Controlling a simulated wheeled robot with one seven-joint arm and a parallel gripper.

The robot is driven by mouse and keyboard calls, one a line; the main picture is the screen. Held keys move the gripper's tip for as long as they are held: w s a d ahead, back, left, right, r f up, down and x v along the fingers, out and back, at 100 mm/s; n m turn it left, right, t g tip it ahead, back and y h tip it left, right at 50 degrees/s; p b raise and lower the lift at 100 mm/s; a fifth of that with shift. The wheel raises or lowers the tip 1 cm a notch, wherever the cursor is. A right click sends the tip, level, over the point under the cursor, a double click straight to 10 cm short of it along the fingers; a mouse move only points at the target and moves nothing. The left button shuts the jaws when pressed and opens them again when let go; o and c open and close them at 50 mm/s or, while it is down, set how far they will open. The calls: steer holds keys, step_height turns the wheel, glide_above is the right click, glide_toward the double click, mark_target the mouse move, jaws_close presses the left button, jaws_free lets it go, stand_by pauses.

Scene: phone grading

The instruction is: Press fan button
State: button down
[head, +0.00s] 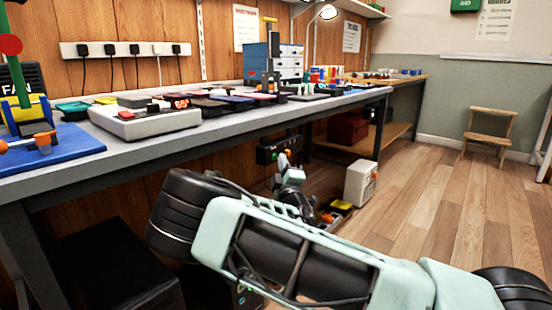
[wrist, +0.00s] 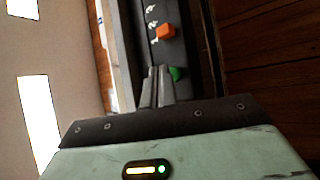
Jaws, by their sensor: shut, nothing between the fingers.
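A black control box (head: 266,154) hangs under the front edge of the workbench in the head view. The wrist view shows its dark face (wrist: 165,50) with an orange button (wrist: 166,31) and a green button (wrist: 175,73). My gripper (wrist: 160,73) is shut and empty, its fingertips beside the green button and partly in front of the box. I cannot tell whether the fingertips touch it. In the head view my gripper (head: 284,165) is at the box, below the bench.
The workbench (head: 150,150) runs above my arm, with a white scale (head: 145,122), phones and a blue drawer unit (head: 272,62) on it. A white box (head: 360,183) stands under the bench. The wooden floor at right is clear around a step stool (head: 488,130).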

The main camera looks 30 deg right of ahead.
steer(key=shift+w+a, duration=0.15)
steer(key=shift+w, duration=0.3)
stand_by(0.6)
steer(key=shift+s, duration=0.1)
steer(key=shift+s+d, duration=0.3)
steer(key=shift+s, duration=0.5)
steer(key=shift+s+d+p, duration=0.2)
steer(key=shift+s+d, duration=0.15)
steer(key=shift+s, duration=0.6)
steer(key=shift+s+d+p, duration=0.25)
steer(key=shift+s+d, duration=0.05)
steer(key=shift+s, duration=0.6)
steer(key=shift+s+d+p, duration=0.2)
steer(key=shift+s+d, duration=0.15)
steer(key=shift+s, duration=0.6)
